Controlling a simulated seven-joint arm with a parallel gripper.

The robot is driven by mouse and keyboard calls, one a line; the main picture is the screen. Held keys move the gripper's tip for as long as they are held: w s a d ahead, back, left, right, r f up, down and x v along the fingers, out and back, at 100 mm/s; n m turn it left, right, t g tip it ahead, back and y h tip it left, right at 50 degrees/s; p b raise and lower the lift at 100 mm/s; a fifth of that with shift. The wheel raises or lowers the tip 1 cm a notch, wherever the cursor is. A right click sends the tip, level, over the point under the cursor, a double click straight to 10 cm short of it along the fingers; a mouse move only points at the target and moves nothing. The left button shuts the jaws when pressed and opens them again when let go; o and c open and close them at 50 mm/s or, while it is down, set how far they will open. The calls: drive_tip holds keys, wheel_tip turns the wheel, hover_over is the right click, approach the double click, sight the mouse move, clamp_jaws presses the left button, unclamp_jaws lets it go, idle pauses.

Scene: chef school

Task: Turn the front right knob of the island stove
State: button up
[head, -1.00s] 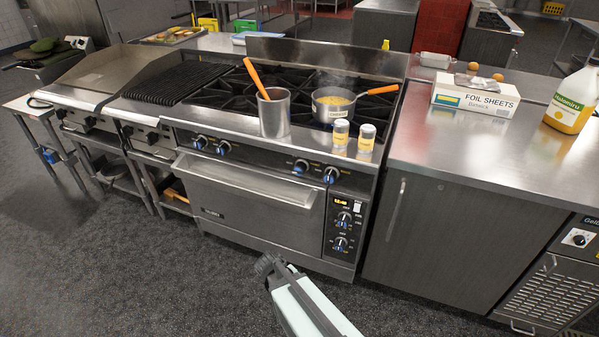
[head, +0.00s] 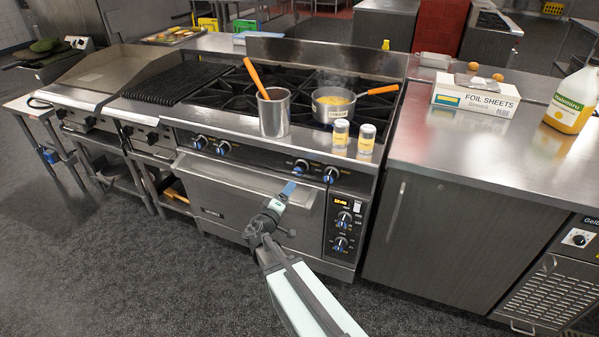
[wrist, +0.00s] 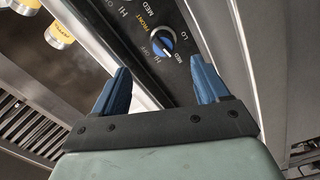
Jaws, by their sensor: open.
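The island stove (head: 240,205) has a row of blue-and-black knobs along its front panel. Its front right knob (head: 331,174) is the rightmost in that row. In the wrist view this knob (wrist: 160,43) shows between the fingertips and beyond them, beside "FRONT", "HI", "MED" and "LO" markings. My gripper (head: 289,189) is in front of the oven door, a little left of and below the knob. In the wrist view my gripper (wrist: 159,64) has its blue fingers wide apart, with nothing between them. I see no contact with the knob.
Another knob (head: 301,165) sits just left, and oven controls (head: 344,219) sit below. The oven handle (head: 245,180) juts out. Two shakers (head: 340,133) (head: 366,139), a steel pot (head: 273,113) and a steaming saucepan (head: 333,106) stand on top. The floor in front is clear.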

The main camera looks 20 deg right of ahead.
sight(298, 173)
drive_tip(key=w+d+m, duration=0.1)
drive_tip(key=w+d, duration=0.3)
drive_tip(key=w, duration=0.1)
drive_tip(key=w+d+m, duration=0.1)
drive_tip(key=w+d, duration=0.4)
drive_tip(key=shift+w+d+t, duration=0.1)
drive_tip(key=shift+d+t, duration=0.05)
drive_tip(key=shift+t, duration=0.15)
idle(0.4)
drive_tip(key=shift+c, duration=0.4)
drive_tip(key=c, duration=0.9)
